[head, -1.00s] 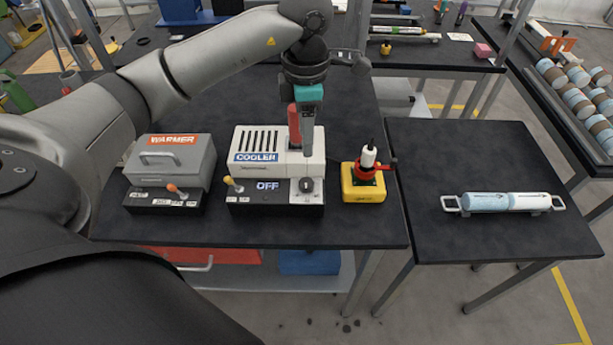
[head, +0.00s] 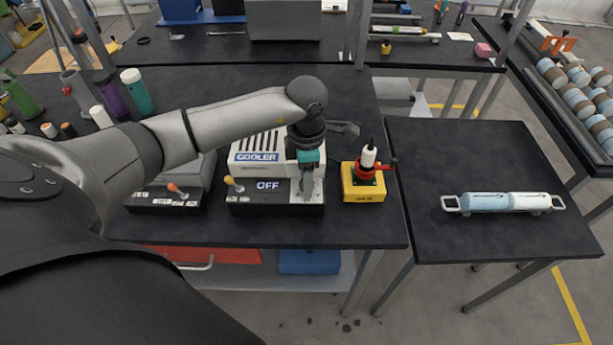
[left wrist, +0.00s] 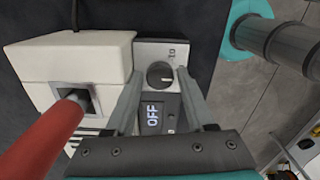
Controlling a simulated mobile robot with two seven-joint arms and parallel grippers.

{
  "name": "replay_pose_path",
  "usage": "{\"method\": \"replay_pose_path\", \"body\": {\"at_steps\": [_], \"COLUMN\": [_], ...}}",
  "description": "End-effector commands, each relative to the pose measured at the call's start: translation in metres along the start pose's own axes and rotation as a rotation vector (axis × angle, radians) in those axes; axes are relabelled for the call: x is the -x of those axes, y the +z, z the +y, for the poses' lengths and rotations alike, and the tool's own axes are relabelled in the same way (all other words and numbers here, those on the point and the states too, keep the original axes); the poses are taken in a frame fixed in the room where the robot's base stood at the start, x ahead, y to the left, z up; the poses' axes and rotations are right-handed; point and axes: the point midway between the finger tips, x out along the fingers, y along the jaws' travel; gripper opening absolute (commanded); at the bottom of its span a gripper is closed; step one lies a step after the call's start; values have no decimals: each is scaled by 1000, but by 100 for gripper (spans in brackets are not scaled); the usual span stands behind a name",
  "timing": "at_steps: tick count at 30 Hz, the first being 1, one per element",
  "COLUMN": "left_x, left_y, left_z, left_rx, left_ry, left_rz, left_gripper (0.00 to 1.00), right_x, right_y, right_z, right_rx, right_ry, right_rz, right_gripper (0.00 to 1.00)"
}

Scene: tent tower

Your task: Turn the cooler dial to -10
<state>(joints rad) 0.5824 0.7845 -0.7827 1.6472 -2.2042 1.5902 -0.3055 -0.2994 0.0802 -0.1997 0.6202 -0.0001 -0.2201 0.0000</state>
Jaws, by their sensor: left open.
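The white cooler (head: 262,147) stands on the dark table, its display (head: 268,185) reading OFF. Its round dial (left wrist: 160,75) shows in the left wrist view beside the OFF display; in the head view my gripper hides it. My left gripper (head: 306,198) points down over the right part of the cooler's front panel. In the left wrist view its open fingers (left wrist: 161,80) lie on either side of the dial; I cannot tell whether they touch it. A red rod (left wrist: 45,135) meets the square opening in the cooler's top.
The warmer box (head: 200,172), partly hidden by my arm, is left of the cooler. A yellow box (head: 362,188) with a red-and-white piece stands close on the right. A blue-and-white cylinder (head: 505,202) lies on the right table, with free room around it.

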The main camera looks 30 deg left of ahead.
Motion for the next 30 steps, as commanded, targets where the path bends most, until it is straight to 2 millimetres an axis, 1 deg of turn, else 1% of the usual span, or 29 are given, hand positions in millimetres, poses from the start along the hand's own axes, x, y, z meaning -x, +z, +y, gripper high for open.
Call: {"method": "replay_pose_path", "body": {"at_steps": [2, 16, 17, 25, 30], "left_x": [0, 1, 1, 1, 1], "left_y": [0, 0, 0, 0, 0], "left_z": [0, 0, 0, 0, 0], "left_rx": [0, 0, 0, 7, 49], "left_ry": [0, 0, 0, 0, 0], "left_rz": [0, -1, -1, -1, -1], "left_gripper": [54, 2, 0, 0, 0], "right_x": [0, 0, 0, 0, 0], "right_y": [0, 0, 0, 0, 0], "right_z": [0, -1, -1, -1, -1], "right_rx": [0, 0, 0, 0, 0], "right_ry": [-1, -1, -1, -1, -1], "right_rz": [0, 0, 0, 0, 0], "right_gripper": [50, 50, 50, 50, 50]}}
